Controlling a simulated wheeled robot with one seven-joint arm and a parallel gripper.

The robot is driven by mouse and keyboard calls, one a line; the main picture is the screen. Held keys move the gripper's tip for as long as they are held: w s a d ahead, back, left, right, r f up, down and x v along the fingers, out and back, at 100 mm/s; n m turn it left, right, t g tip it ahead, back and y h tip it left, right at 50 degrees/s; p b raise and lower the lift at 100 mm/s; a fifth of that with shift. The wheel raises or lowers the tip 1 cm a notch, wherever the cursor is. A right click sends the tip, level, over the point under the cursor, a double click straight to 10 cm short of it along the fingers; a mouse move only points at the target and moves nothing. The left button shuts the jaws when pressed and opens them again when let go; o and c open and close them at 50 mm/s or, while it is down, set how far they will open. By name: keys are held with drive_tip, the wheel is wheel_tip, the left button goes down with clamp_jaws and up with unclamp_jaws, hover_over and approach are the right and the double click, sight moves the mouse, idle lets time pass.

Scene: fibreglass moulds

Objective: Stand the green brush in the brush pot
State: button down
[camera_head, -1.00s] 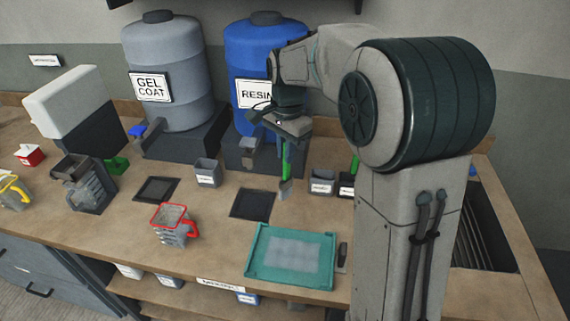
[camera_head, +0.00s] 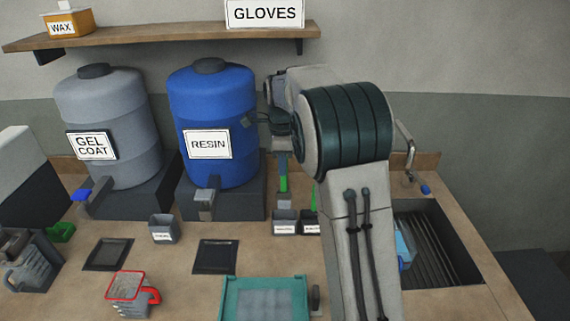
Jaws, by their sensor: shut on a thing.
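The green brush (camera_head: 283,182) hangs upright, bristle end down, from my gripper (camera_head: 283,158), which is shut on it. The brush's pale lower end shows right above a small grey pot (camera_head: 285,226) with a white label. I cannot tell whether the tip is inside the rim or above it. A second small labelled pot (camera_head: 311,228) stands beside it to the right, partly hidden by my arm. A thin green handle (camera_head: 314,201) stands up at that pot. The pot labels are too small to read.
The blue resin drum (camera_head: 212,105) and grey gel coat drum (camera_head: 105,120) stand behind on dark stands. Another grey pot (camera_head: 164,230), a red-rimmed jug (camera_head: 132,294) and a teal tray (camera_head: 264,299) are in front. A sink (camera_head: 440,240) is at right.

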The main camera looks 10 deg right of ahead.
sight(283, 191)
drive_tip(key=shift+f+b, duration=2.7)
drive_tip(key=shift+f, duration=1.9)
drive_tip(key=c, duration=1.4)
unclamp_jaws()
drive_tip(key=shift+o, duration=0.2)
wheel_tip(283, 191, up, 14)
drive_tip(key=shift+f+b, duration=0.25)
drive_tip(key=shift+b, duration=0.05)
drive_tip(key=shift+r, duration=0.15)
